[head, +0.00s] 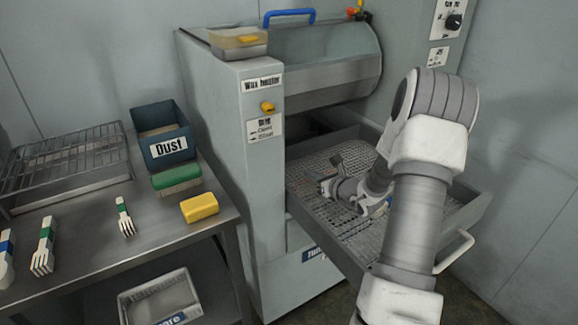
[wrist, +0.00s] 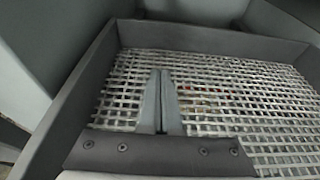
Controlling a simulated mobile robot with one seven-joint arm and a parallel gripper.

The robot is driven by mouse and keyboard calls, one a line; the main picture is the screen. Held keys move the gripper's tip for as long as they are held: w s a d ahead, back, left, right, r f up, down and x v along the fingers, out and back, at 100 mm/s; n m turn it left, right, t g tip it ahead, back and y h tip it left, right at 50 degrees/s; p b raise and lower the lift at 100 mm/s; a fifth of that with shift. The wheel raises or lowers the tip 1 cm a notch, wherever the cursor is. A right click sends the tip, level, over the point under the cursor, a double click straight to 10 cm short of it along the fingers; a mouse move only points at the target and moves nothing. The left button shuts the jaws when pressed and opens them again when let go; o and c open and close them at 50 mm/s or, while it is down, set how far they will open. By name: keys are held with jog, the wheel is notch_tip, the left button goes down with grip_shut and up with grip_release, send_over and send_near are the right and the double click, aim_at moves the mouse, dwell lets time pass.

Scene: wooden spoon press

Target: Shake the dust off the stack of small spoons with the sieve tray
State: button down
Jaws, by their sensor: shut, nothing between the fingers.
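The sieve tray (head: 440,235) looks like the deep grey drawer with a woven mesh floor, pulled out of the machine; in the wrist view its mesh (wrist: 230,75) fills most of the picture. My gripper (head: 322,184) is low over the mesh inside the drawer walls. In the wrist view its two fingers (wrist: 160,75) are together with nothing between them. I cannot tell whether they touch the mesh. Small coloured specks show at the mesh, too small to name. I cannot make out a stack of small spoons; part of the drawer is hidden behind my arm.
On the left table are a wire rack (head: 72,160), a blue "Dust" bin (head: 163,120), a green-topped brush (head: 176,178), a yellow block (head: 199,207) and banded forks (head: 44,248). The machine (head: 258,190) stands beside the drawer. A grey bin (head: 158,300) sits below the table.

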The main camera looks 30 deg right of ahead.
aim_at(289, 168)
jog(key=b+x, duration=0.1)
jog(key=x, duration=0.2)
jog(key=b+x, duration=0.1)
jog(key=x, duration=0.7)
jog(key=shift+w+a+r+b, duration=0.15)
jog(key=shift+w+r+b, duration=0.1)
jog(key=shift+b, duration=0.15)
jog(key=shift+w, duration=0.8)
